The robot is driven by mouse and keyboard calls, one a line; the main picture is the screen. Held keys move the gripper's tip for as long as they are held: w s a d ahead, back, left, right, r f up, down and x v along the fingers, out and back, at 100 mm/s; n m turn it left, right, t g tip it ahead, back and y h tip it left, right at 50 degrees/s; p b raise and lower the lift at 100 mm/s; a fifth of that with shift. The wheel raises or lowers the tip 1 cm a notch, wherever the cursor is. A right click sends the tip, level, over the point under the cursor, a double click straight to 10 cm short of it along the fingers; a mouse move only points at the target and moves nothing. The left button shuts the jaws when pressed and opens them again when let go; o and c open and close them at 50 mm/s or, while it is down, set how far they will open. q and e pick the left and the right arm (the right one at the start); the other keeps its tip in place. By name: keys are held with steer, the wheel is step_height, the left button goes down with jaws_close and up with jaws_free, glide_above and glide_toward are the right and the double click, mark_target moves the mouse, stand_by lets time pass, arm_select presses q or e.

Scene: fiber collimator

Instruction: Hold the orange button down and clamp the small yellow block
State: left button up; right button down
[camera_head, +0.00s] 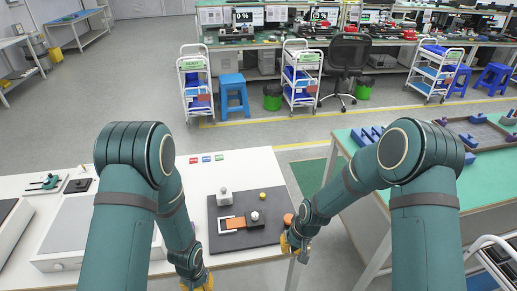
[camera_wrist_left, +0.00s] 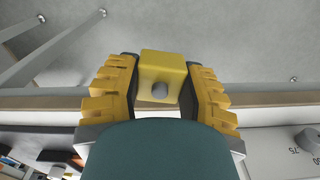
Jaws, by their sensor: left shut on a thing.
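A yellow block (camera_wrist_left: 163,75) with a grey round knob or hole on its face sits between the two yellow-and-black fingers of my left gripper (camera_wrist_left: 160,88). Both fingers touch its sides. In the head view my left gripper (camera_head: 203,284) shows only partly at the bottom edge, and the block cannot be made out there.
A dark board (camera_head: 222,208) on the white table (camera_head: 250,169) bears an orange piece (camera_head: 236,222), a grey block with a knob (camera_head: 224,197) and a small yellow knob (camera_head: 262,196). A green-topped table (camera_head: 370,206) stands to the right. A gap separates the tables.

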steer(key=w+r+n+h, duration=0.2)
steer(key=w+r+h, duration=0.1)
steer(key=w+r, duration=0.8)
steer(key=shift+g, duration=0.3)
steer(key=shift+w+d+f, duration=0.1)
steer(key=shift+f, duration=1.1)
steer(key=shift+w+d+f, duration=0.15)
steer(key=shift+f, duration=1.05)
steer(key=shift+w+d+f, duration=0.1)
steer(key=shift+f, duration=1.1)
